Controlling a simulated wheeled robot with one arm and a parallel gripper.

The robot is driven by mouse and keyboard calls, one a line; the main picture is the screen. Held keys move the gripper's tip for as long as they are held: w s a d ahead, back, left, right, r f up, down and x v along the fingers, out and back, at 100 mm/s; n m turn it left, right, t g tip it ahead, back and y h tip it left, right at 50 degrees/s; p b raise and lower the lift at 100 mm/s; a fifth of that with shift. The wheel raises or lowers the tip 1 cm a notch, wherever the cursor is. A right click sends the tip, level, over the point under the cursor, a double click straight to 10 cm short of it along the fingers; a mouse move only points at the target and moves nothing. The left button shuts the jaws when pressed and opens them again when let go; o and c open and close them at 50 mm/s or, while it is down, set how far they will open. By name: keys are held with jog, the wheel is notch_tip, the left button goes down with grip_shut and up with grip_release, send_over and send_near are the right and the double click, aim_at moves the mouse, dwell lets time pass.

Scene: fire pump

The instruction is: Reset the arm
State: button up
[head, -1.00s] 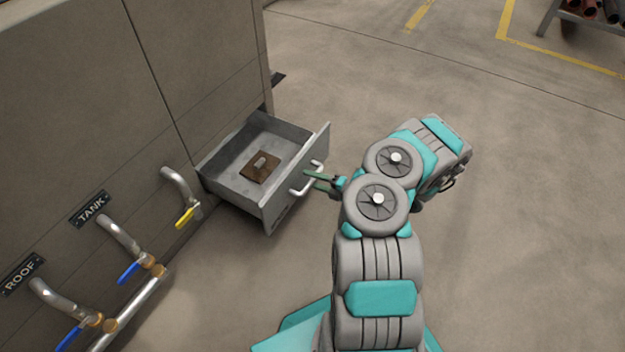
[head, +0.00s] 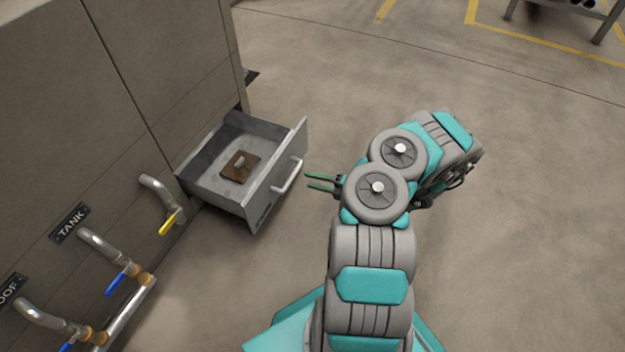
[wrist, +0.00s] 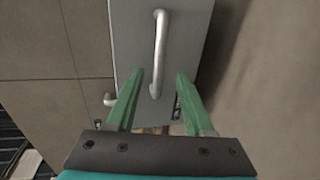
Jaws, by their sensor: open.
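My gripper (head: 320,182) is open and empty, just to the right of the open drawer's handle (head: 287,176) and apart from it in the head view. In the wrist view its two green fingers (wrist: 157,100) are spread, with the white handle (wrist: 160,50) beyond and between them. The grey drawer (head: 262,200) is pulled out of the cabinet. A brown plate with a small light piece (head: 241,164) lies inside it. My arm is bent, with its forearm folded toward the drawer.
The grey cabinet (head: 150,70) fills the left side. Pipes with a yellow-handled valve (head: 170,222) and a blue-handled valve (head: 117,284) stick out below the drawer's left. A rack (head: 590,12) stands far at top right. The floor to the right is clear.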

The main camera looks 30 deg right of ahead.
jog(key=w+a+r+n+g+y, duration=0.2)
jog(key=a+r+n+y, duration=0.1)
jog(key=a+r+n, duration=0.4)
jog(key=w+a+r+n+g+y, duration=0.2)
jog(key=a+r+n, duration=0.25)
jog(key=r, duration=0.35)
jog(key=s+a+r+n+g+y+p, duration=0.1)
jog(key=s+a+r+n+g, duration=0.3)
jog(key=a+r+n, duration=0.3)
jog(key=s+a+r+n+g+p, duration=0.1)
jog(key=s+a+r+n+g, duration=0.3)
jog(key=a+r+n, duration=0.3)
jog(key=s+a+r+n+g+h+p, duration=0.1)
jog(key=s+a+r+n+g+h, duration=0.15)
jog(key=s+n, duration=0.4)
jog(key=s+a+r+n+g+h+p, duration=0.1)
jog(key=s+a+r+n+g+h, duration=0.1)
jog(key=s+r+n+h, duration=0.45)
jog(key=s+d+r+n+t+h, duration=0.1)
jog(key=s+d+n+h, duration=0.1)
jog(key=s+d+n, duration=0.2)
jog(key=s+d+n+h+p, duration=0.1)
jog(key=s+d+n+h, duration=0.2)
jog(key=s, duration=0.7)
jog(key=d+n, duration=0.2)
jog(key=shift+d+r+t, duration=0.35)
